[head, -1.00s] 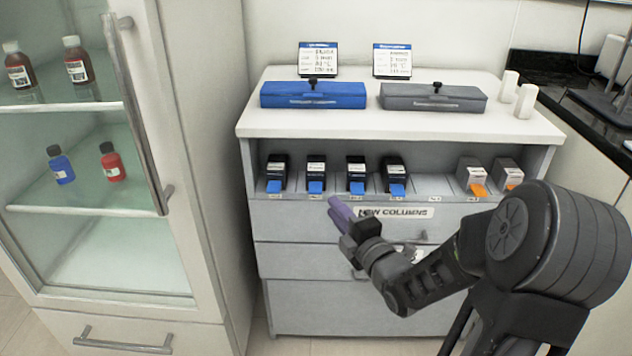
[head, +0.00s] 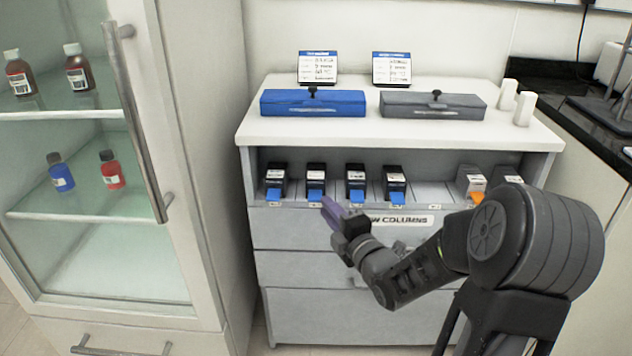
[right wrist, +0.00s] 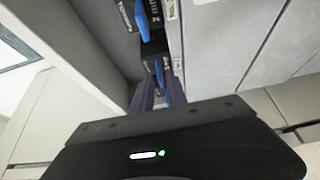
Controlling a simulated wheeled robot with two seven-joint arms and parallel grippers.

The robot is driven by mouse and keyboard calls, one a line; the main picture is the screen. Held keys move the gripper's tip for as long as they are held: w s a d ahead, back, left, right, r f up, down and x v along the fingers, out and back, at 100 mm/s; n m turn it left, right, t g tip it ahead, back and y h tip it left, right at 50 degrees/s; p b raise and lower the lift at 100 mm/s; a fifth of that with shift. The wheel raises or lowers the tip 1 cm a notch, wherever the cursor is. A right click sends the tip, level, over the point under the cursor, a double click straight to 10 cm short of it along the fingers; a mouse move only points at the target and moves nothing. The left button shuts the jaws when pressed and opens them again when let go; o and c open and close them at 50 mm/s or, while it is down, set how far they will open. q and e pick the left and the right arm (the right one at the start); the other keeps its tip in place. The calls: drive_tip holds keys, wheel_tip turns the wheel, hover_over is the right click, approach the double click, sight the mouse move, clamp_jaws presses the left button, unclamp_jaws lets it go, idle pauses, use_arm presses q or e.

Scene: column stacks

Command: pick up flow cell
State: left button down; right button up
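Several black boxes with blue front tabs stand in a row in the open shelf; the second from the left (head: 316,182) and the third (head: 355,183) are closest to my right gripper (head: 332,206). I cannot tell which item is the flow cell. The right gripper's purple fingers are apart, just in front of the shelf edge. In the right wrist view, the fingers (right wrist: 160,92) show a gap, with a blue tab (right wrist: 159,73) of a black box (right wrist: 154,52) just beyond or between them; contact cannot be told. My left gripper is not in view.
A blue case (head: 313,104) and a grey case (head: 433,105) lie on the cabinet top. A glass-door fridge (head: 95,255) stands left, its handle (head: 135,120) sticking out.

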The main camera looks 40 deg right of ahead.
sight(316, 185)
drive_tip(key=w, duration=0.4)
drive_tip(key=shift+w+d+r, duration=0.1)
drive_tip(key=shift+w+d, duration=0.1)
drive_tip(key=shift+d, duration=0.15)
drive_tip(key=shift+c, duration=0.6)
clamp_jaws()
idle(0.8)
